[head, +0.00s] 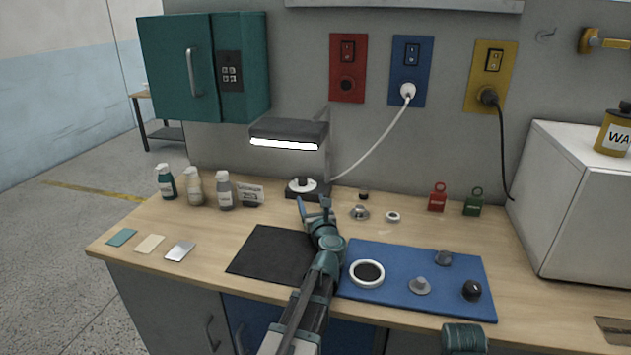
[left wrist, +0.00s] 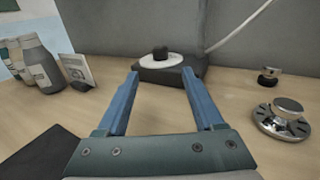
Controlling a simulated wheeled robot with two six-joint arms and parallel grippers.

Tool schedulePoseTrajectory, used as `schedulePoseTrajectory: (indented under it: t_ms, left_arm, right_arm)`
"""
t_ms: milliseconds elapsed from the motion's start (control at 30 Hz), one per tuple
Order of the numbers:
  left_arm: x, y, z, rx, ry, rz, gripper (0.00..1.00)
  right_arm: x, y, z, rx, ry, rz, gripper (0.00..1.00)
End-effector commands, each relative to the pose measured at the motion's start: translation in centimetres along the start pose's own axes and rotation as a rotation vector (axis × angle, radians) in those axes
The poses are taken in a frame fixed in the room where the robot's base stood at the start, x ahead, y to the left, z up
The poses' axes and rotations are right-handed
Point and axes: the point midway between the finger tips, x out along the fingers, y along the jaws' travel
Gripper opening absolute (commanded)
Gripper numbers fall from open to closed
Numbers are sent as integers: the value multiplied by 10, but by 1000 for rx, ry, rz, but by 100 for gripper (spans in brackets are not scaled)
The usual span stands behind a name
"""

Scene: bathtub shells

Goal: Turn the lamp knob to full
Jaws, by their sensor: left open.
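The desk lamp (head: 288,131) stands at the back of the bench with its light strip lit. Its dark base carries a pale round dial with a small black knob on top; the lamp knob (left wrist: 160,53) shows in the left wrist view. My left gripper (head: 314,203) is open and empty in front of the lamp base. In the left wrist view the two blue fingers (left wrist: 158,85) are spread, with the knob beyond them and between them, not touched. In the head view the knob is small and hard to make out.
Several bottles (head: 194,188) stand left of the lamp. A black mat (head: 262,254) and a blue mat (head: 400,296) with loose knobs lie in front. A white cord (head: 375,144) runs to the blue socket.

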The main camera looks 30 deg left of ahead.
Motion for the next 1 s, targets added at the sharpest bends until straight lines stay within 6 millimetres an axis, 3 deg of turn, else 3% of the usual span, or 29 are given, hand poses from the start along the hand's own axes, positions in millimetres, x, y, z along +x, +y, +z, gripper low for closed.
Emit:
schedulePoseTrajectory:
  t_ms: [133,267,700,1000]
  left_arm:
    - [6,0,0,0,0,1,69]
    - [24,-2,0,0,0,0,69]
    - [110,-2,0,0,0,-2,69]
    - [136,-2,0,0,0,-2,69]
  right_arm:
    - [0,0,0,0,0,0,50]
    - [0,0,0,0,0,0,50]
    - [0,0,0,0,0,0,50]
    - [0,0,0,0,0,0,50]
